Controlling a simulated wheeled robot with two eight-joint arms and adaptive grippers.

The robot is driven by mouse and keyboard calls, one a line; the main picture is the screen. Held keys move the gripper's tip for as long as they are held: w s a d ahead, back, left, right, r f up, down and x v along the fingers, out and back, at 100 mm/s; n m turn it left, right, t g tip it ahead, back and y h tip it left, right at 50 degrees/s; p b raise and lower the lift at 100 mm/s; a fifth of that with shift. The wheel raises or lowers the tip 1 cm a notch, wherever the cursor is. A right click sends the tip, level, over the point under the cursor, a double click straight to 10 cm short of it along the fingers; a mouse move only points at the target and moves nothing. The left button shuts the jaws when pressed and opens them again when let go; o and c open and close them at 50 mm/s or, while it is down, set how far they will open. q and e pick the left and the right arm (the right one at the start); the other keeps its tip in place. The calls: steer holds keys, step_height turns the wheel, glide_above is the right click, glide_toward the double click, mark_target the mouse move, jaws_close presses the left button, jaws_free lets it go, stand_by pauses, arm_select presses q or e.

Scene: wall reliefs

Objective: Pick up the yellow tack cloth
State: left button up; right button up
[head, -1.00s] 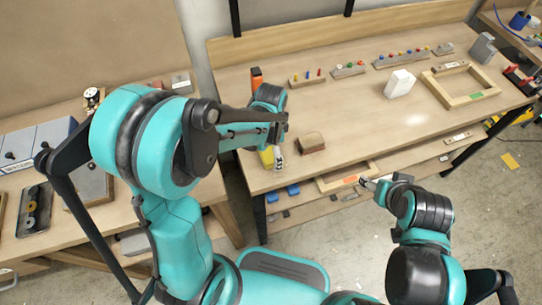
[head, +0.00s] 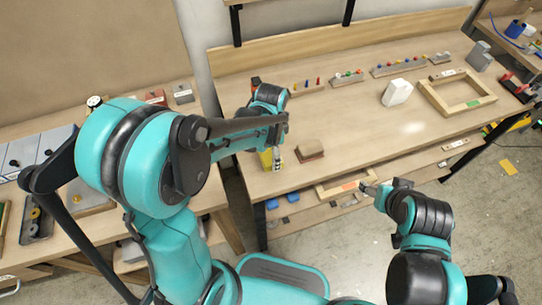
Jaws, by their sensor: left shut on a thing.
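The yellow tack cloth (head: 264,160) is at the left front edge of the workbench (head: 345,120). It is partly hidden by my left gripper (head: 275,158), which points down and is shut on it. Whether the cloth is clear of the bench top cannot be told. My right gripper (head: 370,190) is in front of the bench, near the lower shelf, away from the cloth. Its fingers are too small to tell whether they are open.
A brown block (head: 310,149) lies just right of the cloth. A white block (head: 397,92) and a wooden frame (head: 457,92) stand farther right. Racks of small coloured pegs (head: 400,66) line the back. The middle of the bench is clear.

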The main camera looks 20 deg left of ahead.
arm_select(q)
steer(key=w+d+r+p, duration=0.3)
steer(key=d+r, duration=0.4)
steer(key=d, duration=0.4)
steer(key=shift+w+r, duration=0.35)
steer(key=shift+w, duration=0.25)
